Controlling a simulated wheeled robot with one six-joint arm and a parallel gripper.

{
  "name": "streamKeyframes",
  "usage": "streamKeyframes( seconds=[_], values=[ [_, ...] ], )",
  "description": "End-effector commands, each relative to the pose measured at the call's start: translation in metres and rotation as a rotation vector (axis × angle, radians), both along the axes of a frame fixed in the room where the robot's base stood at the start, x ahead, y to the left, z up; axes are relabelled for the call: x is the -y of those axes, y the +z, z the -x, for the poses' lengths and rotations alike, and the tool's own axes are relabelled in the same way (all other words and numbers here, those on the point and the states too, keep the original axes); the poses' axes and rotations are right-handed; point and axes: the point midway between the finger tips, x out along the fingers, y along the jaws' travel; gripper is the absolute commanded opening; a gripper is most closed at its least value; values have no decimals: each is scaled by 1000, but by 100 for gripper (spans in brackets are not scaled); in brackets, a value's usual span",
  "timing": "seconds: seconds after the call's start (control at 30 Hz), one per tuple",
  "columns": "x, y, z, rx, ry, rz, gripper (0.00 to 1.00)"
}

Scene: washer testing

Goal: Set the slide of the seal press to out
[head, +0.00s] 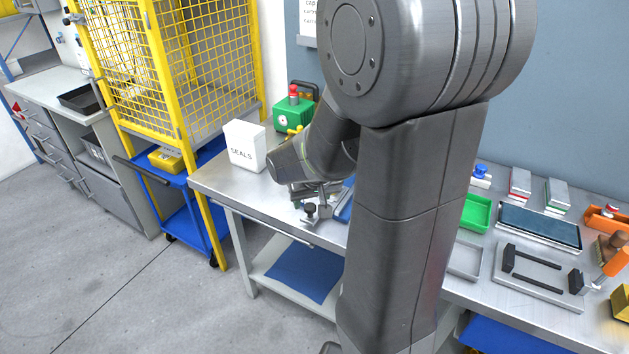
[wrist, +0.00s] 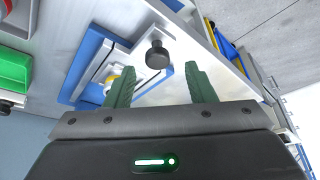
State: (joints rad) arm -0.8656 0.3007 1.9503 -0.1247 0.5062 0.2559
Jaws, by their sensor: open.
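The seal press appears to be the blue-framed fixture (wrist: 88,62) under my gripper in the wrist view. A round black knob (wrist: 157,55), which looks like its slide's handle, stands by the frame, near the bench edge. A white and yellow part shows inside the frame. In the head view the knob (head: 311,211) is near the front edge, and my arm hides most of the press. My gripper (wrist: 158,84) is open and empty, with green fingers on either side of the knob in the picture. I cannot tell whether they reach its height. I cannot read the slide's position.
A white SEALS box (head: 245,146) and a green box with a red knob (head: 294,116) stand on the bench left of my arm. Right of it are a green tray (head: 476,212), a dark tablet-like panel (head: 540,226) and a rail fixture (head: 535,271). A yellow cage (head: 185,70) stands left.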

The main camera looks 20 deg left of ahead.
Motion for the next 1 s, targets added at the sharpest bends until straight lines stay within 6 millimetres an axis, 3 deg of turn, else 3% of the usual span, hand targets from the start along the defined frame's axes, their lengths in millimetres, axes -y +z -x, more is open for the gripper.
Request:
streamKeyframes(
  seconds=[0.3,0.5,0.7,1.0],
  values=[
    [14,55,17,3,2,-4,50],
    [21,81,26,1,2,-3,50],
    [25,93,30,-2,2,0,50],
    [25,95,31,-1,1,0,50]
  ],
)
